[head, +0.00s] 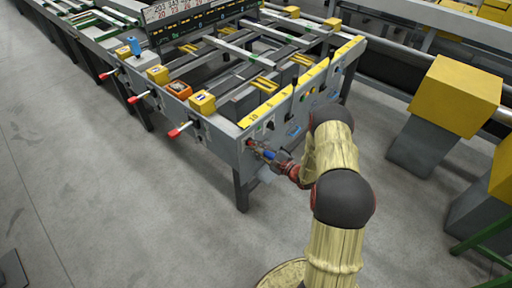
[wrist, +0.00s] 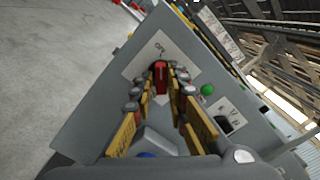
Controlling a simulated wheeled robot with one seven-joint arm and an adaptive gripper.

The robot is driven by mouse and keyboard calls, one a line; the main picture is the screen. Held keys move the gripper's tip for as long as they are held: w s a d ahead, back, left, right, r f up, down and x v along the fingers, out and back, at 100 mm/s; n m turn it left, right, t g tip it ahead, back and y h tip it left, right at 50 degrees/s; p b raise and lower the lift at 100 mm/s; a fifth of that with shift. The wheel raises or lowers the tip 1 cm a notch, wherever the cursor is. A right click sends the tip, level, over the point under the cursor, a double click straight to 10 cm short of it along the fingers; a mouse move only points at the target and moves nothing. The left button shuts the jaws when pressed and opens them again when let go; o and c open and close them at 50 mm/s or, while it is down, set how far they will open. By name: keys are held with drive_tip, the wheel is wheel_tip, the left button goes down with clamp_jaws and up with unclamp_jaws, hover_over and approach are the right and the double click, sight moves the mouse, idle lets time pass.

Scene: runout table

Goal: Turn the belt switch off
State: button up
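The belt switch appears to be the red handle (wrist: 161,76) on a pale plate (wrist: 140,62) of the grey end panel in the wrist view. In the head view a small red part (head: 249,143) shows at the panel's near corner, partly hidden by my gripper (head: 262,150). In the wrist view my gripper (wrist: 163,72) is open, with its fingertips on either side of the red handle. A gap seems to show beside the handle; contact is not clear.
A green button (wrist: 207,89) and a dark socket-like part (wrist: 229,120) sit right of the handle in the wrist view. Red-tipped levers (head: 180,130) stick out along the table's left side. Yellow-topped grey posts (head: 455,95) stand at right.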

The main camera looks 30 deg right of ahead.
drive_tip(key=o, duration=0.3)
drive_tip(key=v, duration=1.2)
drive_tip(key=shift+r, duration=0.1)
idle(0.4)
